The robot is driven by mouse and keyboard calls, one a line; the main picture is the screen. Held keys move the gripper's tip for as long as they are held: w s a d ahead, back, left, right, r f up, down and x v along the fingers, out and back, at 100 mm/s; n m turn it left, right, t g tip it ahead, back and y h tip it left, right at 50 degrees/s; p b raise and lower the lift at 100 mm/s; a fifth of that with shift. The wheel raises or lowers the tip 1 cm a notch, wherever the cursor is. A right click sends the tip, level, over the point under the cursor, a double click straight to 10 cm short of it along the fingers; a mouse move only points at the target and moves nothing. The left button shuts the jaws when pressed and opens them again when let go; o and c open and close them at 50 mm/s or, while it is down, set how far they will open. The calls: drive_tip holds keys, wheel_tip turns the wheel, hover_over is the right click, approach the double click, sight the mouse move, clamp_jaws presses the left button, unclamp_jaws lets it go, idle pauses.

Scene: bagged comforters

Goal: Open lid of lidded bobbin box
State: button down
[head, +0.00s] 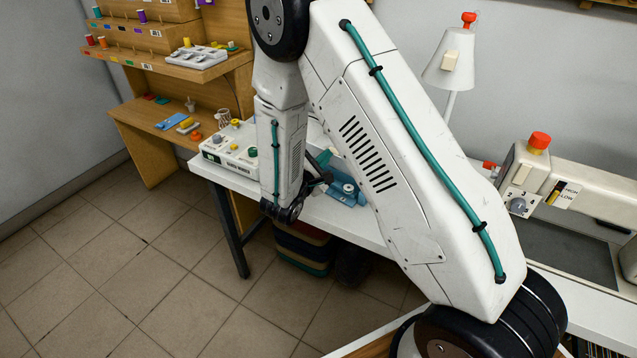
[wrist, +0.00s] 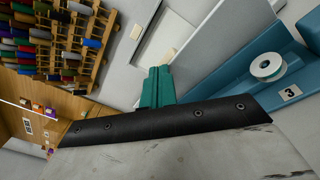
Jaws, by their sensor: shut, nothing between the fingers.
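A blue bobbin box (head: 347,192) lies on the white table in the head view, partly hidden by my arm. In the wrist view, blue box walls (wrist: 292,62) show at the right, with a pale bobbin (wrist: 266,66) and a tag marked 3. I cannot tell which part is the lid or how far it stands open. My gripper (wrist: 157,86) shows its teal fingers together and empty, left of the bobbin. In the head view, my gripper (head: 321,160) is mostly hidden behind my arm, close to the box's left side. Contact with the box cannot be made out.
A white control box (head: 235,150) with knobs stands left of the bobbin box. A lamp (head: 450,60) and a sewing machine (head: 575,185) stand to the right. A wooden shelf unit (head: 160,60) with spools is at the back left. The floor at left is clear.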

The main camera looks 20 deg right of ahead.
drive_tip(key=shift+d, duration=0.15)
drive_tip(key=shift+w+d+r, duration=0.25)
drive_tip(key=shift+w+d, duration=0.2)
drive_tip(key=shift+d, duration=0.15)
idle(0.4)
drive_tip(key=shift+w+d, duration=0.15)
drive_tip(key=s+a, duration=0.1)
drive_tip(key=s+a+r, duration=0.2)
drive_tip(key=a, duration=0.1)
drive_tip(key=shift+a, duration=0.1)
idle(0.4)
